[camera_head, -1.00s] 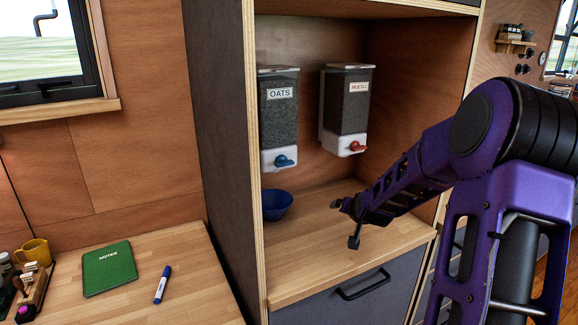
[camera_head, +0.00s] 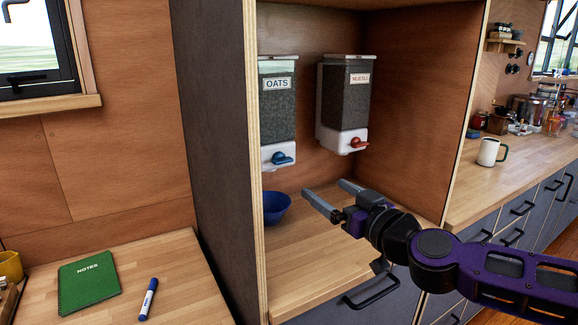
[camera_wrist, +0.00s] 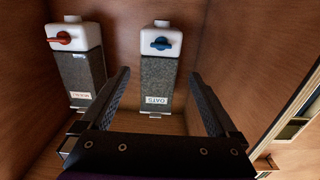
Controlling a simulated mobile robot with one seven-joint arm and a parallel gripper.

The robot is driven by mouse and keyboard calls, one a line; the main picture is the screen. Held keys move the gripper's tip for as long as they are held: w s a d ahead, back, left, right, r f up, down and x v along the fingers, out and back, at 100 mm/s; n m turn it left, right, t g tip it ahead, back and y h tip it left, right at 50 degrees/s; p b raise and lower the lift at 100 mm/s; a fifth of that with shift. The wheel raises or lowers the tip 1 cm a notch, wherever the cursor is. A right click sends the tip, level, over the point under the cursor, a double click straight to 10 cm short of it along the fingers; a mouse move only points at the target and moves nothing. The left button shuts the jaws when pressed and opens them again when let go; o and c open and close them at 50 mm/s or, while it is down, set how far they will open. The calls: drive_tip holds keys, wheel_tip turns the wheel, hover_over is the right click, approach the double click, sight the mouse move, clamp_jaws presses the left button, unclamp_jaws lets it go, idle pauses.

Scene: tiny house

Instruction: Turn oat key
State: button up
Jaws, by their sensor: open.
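The oats dispenser (camera_head: 279,112) hangs on the back wall of the cabinet, with a white base and a blue key (camera_head: 281,158). The wrist view, upside down, shows the oats dispenser (camera_wrist: 157,84) and its blue key (camera_wrist: 161,43) between the finger lines. My gripper (camera_head: 324,195) is open and empty, pointing into the cabinet. It is to the right of the blue key and lower in the head view, apart from it. The gripper (camera_wrist: 160,88) spans the oats dispenser in the wrist view without touching it.
The muesli dispenser (camera_head: 345,100) with its red key (camera_head: 360,142) hangs to the right of the oats. A blue bowl (camera_head: 276,208) stands on the cabinet shelf below the oats. The cabinet's side panel (camera_head: 214,130) edges the opening at left. A white mug (camera_head: 488,152) stands on the right counter.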

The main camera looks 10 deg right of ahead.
drive_tip(key=p, duration=0.8)
approach(285, 161)
drive_tip(key=x, duration=0.9)
drive_tip(key=shift+w, duration=0.2)
drive_tip(key=shift+c, duration=0.3)
drive_tip(key=c, duration=1.3)
